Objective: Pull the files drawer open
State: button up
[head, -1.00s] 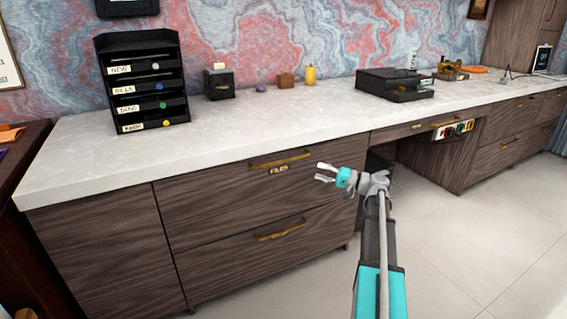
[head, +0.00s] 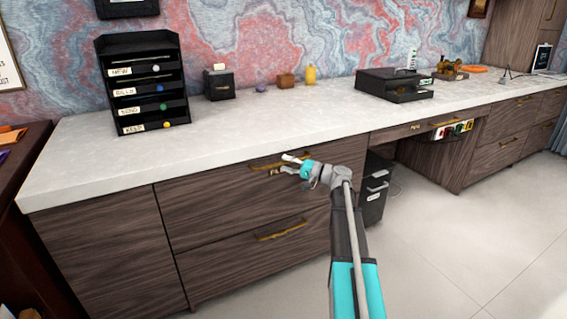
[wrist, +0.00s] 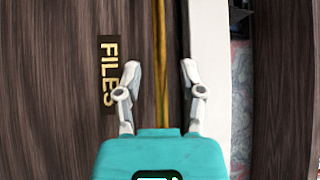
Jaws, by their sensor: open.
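The files drawer (head: 222,216) is the upper wide drawer in the dark wood cabinet, and its front looks flush and closed. Its brass bar handle (head: 262,164) runs along the top of the front. In the wrist view the handle (wrist: 160,60) appears as a thin vertical bar, with the FILES label (wrist: 108,75) to its left. My gripper (head: 288,164) is at the right part of the handle and hides some of it and most of the label. In the wrist view my gripper (wrist: 160,75) is open, with one finger on each side of the handle line. I cannot tell whether the fingers touch it.
The pale countertop (head: 250,120) overhangs just above the drawer. A lower drawer with a brass handle (head: 281,229) is below. A black bin (head: 374,195) stands under the desk to the right. The floor (head: 450,250) in front right is clear.

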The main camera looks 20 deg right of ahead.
jog(key=shift+w+a+r, duration=0.1)
jog(key=shift+w+a, duration=0.25)
jog(key=shift+a, duration=0.1)
grip_shut()
jog(key=shift+a, duration=0.1)
